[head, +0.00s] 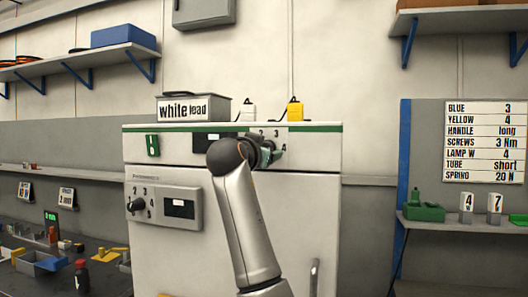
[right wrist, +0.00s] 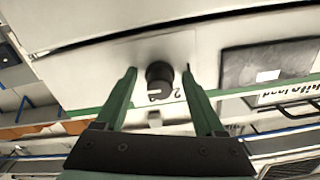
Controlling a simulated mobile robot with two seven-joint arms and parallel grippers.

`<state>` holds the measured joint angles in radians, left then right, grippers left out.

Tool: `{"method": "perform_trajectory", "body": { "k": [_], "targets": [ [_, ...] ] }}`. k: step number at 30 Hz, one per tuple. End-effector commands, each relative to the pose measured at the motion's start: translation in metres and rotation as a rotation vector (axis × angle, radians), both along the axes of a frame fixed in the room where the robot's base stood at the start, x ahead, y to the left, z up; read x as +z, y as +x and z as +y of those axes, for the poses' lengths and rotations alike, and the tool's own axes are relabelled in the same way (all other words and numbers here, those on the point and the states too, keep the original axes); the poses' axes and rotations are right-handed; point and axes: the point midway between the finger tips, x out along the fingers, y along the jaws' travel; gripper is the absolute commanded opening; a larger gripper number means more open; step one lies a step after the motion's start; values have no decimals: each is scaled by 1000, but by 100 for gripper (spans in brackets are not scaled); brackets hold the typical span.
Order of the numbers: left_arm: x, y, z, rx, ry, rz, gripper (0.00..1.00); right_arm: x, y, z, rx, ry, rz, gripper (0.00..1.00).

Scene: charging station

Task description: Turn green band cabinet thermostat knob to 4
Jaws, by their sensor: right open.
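The white cabinet (head: 270,235) with a green band (head: 314,128) along its top edge stands in the middle of the head view. A panel near that band has a dark display (head: 201,142) and printed numbers; my right gripper (head: 274,151) covers its knob there. In the right wrist view the dark round knob (right wrist: 159,72) shows between the two green fingertips of my open right gripper (right wrist: 159,80), with a gap on each side. A printed 2 shows beside it, the picture being turned. I cannot tell where the knob points. My left gripper is not in view.
A second panel (head: 170,221) with a black knob (head: 137,205) and display sits lower left on the cabinet. A box labelled white lead (head: 185,107) stands on top. A value chart (head: 484,141) hangs at right, listing LAMP W 4. A cluttered bench (head: 95,275) is at left.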

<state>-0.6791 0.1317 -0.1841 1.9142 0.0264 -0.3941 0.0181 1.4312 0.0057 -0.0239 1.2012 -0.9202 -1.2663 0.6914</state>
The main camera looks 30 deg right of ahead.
Motion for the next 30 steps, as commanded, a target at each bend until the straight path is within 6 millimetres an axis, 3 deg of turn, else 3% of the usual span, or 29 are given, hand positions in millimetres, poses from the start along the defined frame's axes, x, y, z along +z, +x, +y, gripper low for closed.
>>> {"method": "perform_trajectory", "body": {
  "k": [5, 18, 30],
  "targets": [
    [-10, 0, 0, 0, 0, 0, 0, -2, -13, 17, 4, -1, -4, 71],
    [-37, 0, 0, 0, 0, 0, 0, -1, -70, 83, 3, 0, -3, 71],
    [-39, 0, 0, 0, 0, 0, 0, 0, -81, 95, 0, 0, 0, 71]
  ]
}}
